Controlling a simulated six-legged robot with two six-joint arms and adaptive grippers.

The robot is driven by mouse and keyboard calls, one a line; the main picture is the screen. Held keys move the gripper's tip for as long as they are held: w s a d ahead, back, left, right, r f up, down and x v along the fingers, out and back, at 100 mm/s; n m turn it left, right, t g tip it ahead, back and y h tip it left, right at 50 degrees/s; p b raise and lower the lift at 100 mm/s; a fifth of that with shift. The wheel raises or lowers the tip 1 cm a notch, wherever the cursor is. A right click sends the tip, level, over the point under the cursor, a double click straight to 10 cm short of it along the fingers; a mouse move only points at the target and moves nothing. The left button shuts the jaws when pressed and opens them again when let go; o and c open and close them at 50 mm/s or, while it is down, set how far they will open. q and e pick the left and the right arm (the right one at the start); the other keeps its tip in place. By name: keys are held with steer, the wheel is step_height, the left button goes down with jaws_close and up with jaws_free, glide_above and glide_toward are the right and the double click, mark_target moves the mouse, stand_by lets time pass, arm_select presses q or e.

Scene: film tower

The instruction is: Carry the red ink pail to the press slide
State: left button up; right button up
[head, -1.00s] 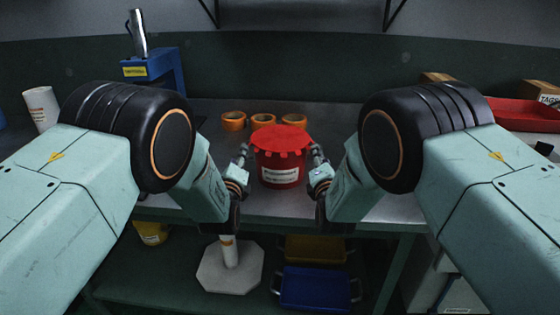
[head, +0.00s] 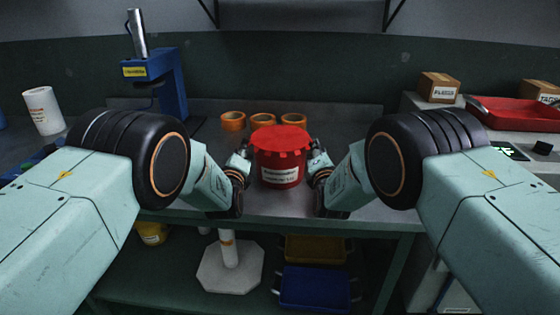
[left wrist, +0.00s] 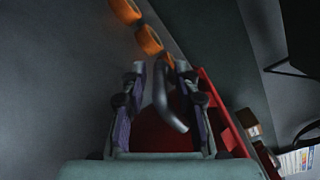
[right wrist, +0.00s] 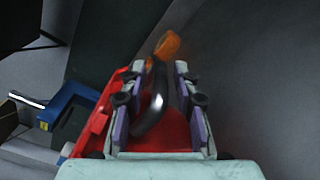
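The red ink pail (head: 280,172) stands upright on the grey bench, with a red lid and a white label on its front. My left gripper (head: 240,160) is at its left side and my right gripper (head: 318,160) at its right side. In the left wrist view a dark curved handle (left wrist: 162,95) lies between my left fingers, with gaps beside it. In the right wrist view a similar handle (right wrist: 156,100) lies between my right fingers, also with gaps. Both grippers look open around the handles. I cannot tell which thing is the press slide.
Several orange rolls (head: 263,121) lie behind the pail. A small box (head: 438,87) and a red tray (head: 512,112) are at the right. Bins (head: 316,288) sit on the lower shelf.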

arm_select(q)
steer(key=shift+s, duration=0.1)
jaws_close()
arm_select(e)
steer(key=shift+s, duration=0.1)
jaws_close()
arm_select(q)
steer(key=shift+s+f, duration=0.1)
steer(key=shift+f, duration=0.05)
arm_select(e)
steer(key=shift+s+f, duration=0.1)
steer(key=shift+f, duration=0.05)
